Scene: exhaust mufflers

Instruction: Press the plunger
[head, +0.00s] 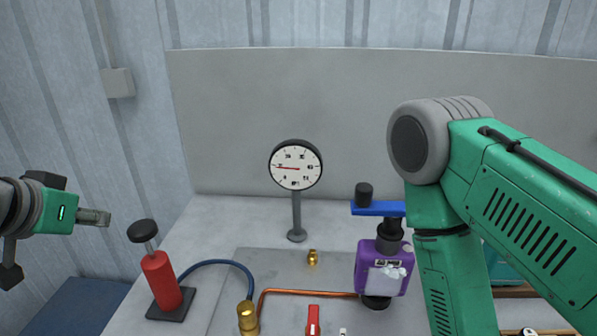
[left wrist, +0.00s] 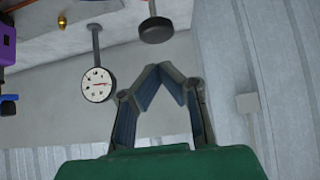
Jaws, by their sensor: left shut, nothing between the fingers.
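The plunger is a black round knob (head: 142,231) on a grey rod, raised above a red cylinder (head: 161,280) on a dark base plate. The knob also shows in the left wrist view (left wrist: 156,30), beyond the fingertips. My left gripper (head: 106,217) is at the left in the head view, to the left of the knob and slightly higher, apart from it. Its fingers are shut and empty, with the tips meeting in the left wrist view (left wrist: 165,69). My right arm fills the right side of the head view; its gripper is outside the frame.
A round gauge (head: 296,165) stands on a post behind the cylinder. A blue hose (head: 220,263) runs to a brass fitting (head: 247,317). A purple device (head: 375,270) with a blue lever (head: 378,209) stands near my right arm. A copper pipe (head: 310,292) crosses the grey table.

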